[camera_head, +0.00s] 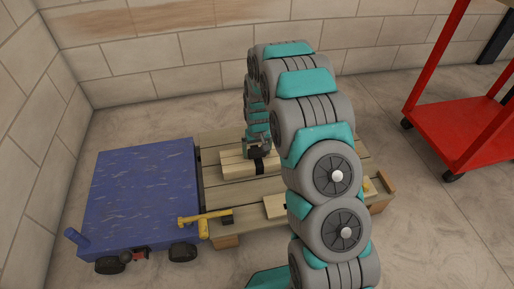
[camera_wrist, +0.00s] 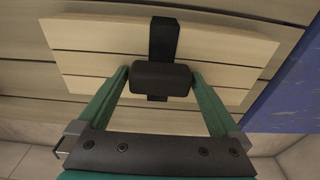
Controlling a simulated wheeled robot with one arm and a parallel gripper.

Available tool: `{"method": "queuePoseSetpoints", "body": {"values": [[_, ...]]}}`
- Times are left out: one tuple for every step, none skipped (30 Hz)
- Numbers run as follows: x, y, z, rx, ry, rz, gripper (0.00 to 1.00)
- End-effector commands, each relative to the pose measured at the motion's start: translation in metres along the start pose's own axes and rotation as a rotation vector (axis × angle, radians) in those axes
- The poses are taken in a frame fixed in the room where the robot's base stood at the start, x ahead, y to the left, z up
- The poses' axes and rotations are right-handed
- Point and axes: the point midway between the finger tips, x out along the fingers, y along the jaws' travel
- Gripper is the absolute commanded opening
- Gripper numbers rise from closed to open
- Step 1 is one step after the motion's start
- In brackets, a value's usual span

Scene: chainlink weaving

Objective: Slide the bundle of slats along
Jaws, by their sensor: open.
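The bundle of pale wooden slats (camera_head: 234,165) lies on a low slatted wooden platform (camera_head: 228,195), with a black strap around its middle. In the wrist view the bundle (camera_wrist: 95,50) fills the upper middle, with the dark strap (camera_wrist: 163,38) crossing it and a black block (camera_wrist: 161,78) on the strap. My gripper (camera_wrist: 161,80) has its two teal fingers apart, one on each side of the black block, close to it; I cannot tell whether they touch it. In the head view my gripper (camera_head: 257,150) is over the bundle, and my arm hides part of the platform.
A blue wheeled cart (camera_head: 145,185) stands against the platform's left side. A yellow-handled tool (camera_head: 205,217) lies at the platform's front left edge. Another pale wooden piece (camera_head: 274,206) is partly hidden by my arm. A red trolley (camera_head: 470,130) stands at right. A block wall (camera_head: 180,50) is behind.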

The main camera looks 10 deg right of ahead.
Motion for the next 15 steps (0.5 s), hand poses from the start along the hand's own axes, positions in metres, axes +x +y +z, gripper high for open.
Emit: {"method": "queuePoseSetpoints", "body": {"values": [[-0.0004, 0.0000, -0.0003, 0.000, 0.001, 0.000, 1.00], [-0.0004, 0.0000, -0.0002, 0.000, 0.001, 0.000, 1.00], [-0.0005, 0.0000, -0.0002, 0.000, 0.001, 0.000, 1.00], [-0.0006, 0.0000, -0.0003, 0.000, 0.001, 0.000, 1.00], [-0.0006, 0.0000, -0.0003, 0.000, 0.001, 0.000, 0.97], [-0.0006, 0.0000, -0.0003, 0.000, 0.001, 0.000, 0.92], [-0.0006, 0.0000, -0.0002, 0.000, 0.001, 0.000, 0.89], [-0.0007, 0.0000, -0.0003, 0.000, 0.001, 0.000, 0.85], [-0.0007, 0.0000, -0.0003, 0.000, 0.001, 0.000, 0.81], [-0.0007, 0.0000, -0.0003, 0.000, 0.001, 0.000, 0.78], [-0.0008, 0.0000, -0.0004, 0.000, 0.001, 0.000, 0.74], [-0.0008, 0.0000, -0.0004, 0.000, 0.001, 0.000, 0.70], [-0.0008, 0.0000, -0.0004, 0.000, 0.001, 0.000, 0.66], [-0.0008, 0.0000, -0.0004, 0.000, 0.001, 0.000, 0.63], [-0.0009, 0.0000, -0.0004, 0.000, 0.001, 0.000, 0.58]]}}
